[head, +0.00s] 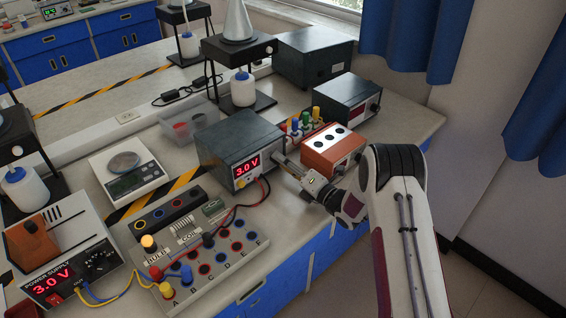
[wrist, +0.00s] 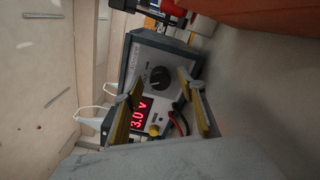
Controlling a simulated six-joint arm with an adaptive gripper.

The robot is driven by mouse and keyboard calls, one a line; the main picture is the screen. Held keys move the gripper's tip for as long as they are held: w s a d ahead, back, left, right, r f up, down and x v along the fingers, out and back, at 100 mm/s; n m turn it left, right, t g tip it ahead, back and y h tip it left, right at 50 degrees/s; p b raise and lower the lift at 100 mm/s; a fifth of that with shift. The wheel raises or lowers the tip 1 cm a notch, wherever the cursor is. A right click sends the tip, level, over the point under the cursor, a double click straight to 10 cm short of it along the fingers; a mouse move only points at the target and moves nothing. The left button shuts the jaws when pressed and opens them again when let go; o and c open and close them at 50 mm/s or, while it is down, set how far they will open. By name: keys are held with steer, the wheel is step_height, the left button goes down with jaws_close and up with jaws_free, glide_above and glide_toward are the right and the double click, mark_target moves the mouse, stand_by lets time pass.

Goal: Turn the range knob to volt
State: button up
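The meter (head: 235,150) is a dark grey box with a red display reading 3.0 V, standing mid-bench in the head view. In the wrist view its pale front panel (wrist: 141,78) shows sideways. The black round range knob (wrist: 160,78) sits on that panel, with a pale pointer mark; its labels are too small to read. My gripper (head: 282,160) is at the meter's right front and hides the knob in the head view. In the wrist view the two yellowish fingers of my gripper (wrist: 160,88) are apart, one on each side of the knob; contact is not visible.
Red and black leads (head: 262,187) hang from the meter to the circuit board (head: 215,260) in front. An orange box (head: 333,151) stands close to the right of my gripper. A power supply (head: 62,262) is at the left, and a scale (head: 128,180) stands behind it.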

steer(key=v, duration=1.1)
steer(key=shift+s+d+r, duration=0.1)
steer(key=shift+s+d, duration=0.05)
steer(key=shift+s, duration=0.05)
stand_by(0.4)
